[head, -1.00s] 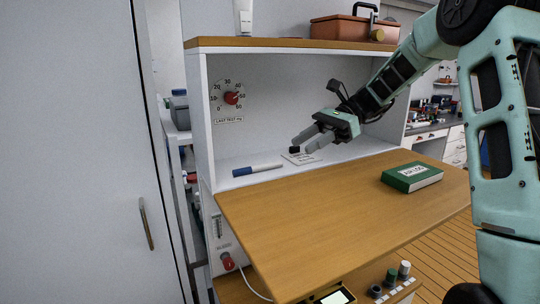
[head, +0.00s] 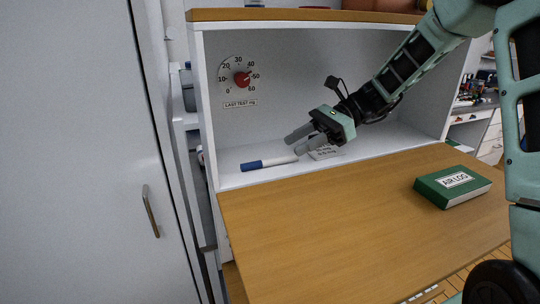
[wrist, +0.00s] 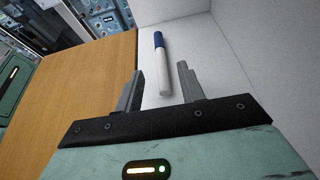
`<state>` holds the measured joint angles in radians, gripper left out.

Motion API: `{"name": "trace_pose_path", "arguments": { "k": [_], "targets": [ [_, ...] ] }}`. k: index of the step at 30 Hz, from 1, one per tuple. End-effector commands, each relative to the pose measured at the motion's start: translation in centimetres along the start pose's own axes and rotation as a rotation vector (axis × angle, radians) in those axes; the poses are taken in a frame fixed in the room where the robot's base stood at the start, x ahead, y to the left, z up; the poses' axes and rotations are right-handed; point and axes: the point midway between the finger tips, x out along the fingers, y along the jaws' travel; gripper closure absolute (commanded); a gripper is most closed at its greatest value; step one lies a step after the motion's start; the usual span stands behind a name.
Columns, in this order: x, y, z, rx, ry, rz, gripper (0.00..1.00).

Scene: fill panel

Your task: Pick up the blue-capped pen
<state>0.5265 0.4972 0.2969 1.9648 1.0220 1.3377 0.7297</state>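The blue-capped pen (head: 270,162) lies on the white shelf floor of the cabinet. It has a white barrel and a blue cap at its left end in the head view. My gripper (head: 292,143) is just to the right of the pen's white end, fingers pointing left. In the wrist view the pen (wrist: 162,62) lies ahead, its white end near and its blue cap far. My gripper (wrist: 158,72) is open there, with the white end between or just beyond the fingertips; I cannot tell the height gap.
A wooden board (head: 330,225) extends in front of the shelf, with a green AIR LOG book (head: 452,187) on its right. A small printed card (head: 326,153) lies behind my gripper. A dial with a red knob (head: 242,79) is on the back wall. White cabinet walls bound the shelf.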

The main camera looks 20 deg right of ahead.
Motion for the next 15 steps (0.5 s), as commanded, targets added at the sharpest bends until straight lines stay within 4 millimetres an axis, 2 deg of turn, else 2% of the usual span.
{"name": "trace_pose_path", "arguments": {
  "k": [8, 15],
  "targets": [
    [2.1, 0.0, 0.2, 0.001, -0.001, 0.003, 0.61],
    [5.6, 0.1, 0.3, 0.002, -0.001, 0.004, 0.61]
  ]
}}
